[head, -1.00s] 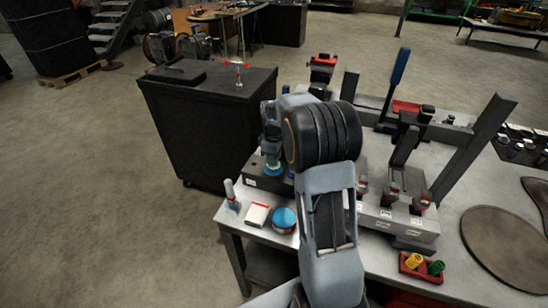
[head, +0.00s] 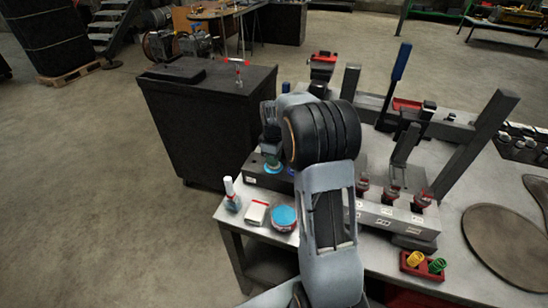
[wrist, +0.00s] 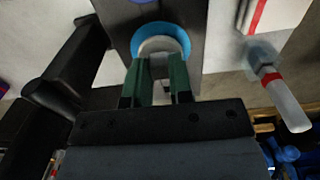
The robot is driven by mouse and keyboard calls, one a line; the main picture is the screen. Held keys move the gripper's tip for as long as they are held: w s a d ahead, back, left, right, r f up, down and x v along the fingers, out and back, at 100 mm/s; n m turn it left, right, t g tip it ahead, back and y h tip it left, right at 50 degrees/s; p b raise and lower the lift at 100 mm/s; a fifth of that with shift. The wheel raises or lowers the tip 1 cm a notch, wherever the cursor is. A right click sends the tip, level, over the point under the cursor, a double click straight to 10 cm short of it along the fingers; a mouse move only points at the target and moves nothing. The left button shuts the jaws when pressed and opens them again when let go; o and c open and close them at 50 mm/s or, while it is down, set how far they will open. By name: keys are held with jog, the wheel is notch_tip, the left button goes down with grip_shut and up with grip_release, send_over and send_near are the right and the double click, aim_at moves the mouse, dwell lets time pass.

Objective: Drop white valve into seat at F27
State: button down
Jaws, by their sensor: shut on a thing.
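My gripper (head: 271,158) is low over the left end of the dark grey block on the bench. In the wrist view my gripper's green fingers (wrist: 160,82) are closed on a pale round piece, which looks like the white valve (wrist: 158,45). The piece sits inside or just over a blue ring (wrist: 177,29) on the block (wrist: 194,62); I cannot tell whether it touches. The blue ring also shows below the gripper in the head view (head: 273,170). The fingers hide part of the valve. I cannot read an F27 label.
A white-capped bottle (head: 231,194), a white-and-red box (head: 256,212) and a blue-topped round tin (head: 284,217) stand near the bench's left front. Red-topped parts (head: 391,195) sit on the block to the right. A red tray (head: 422,266) holds yellow and green springs.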

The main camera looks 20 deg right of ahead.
jog(key=shift+f, duration=0.2)
dwell(0.3)
jog(key=c, duration=0.5)
grip_release()
jog(key=shift+r, duration=0.15)
jog(key=shift+r+p, duration=2.85)
jog(key=shift+r, duration=1.05)
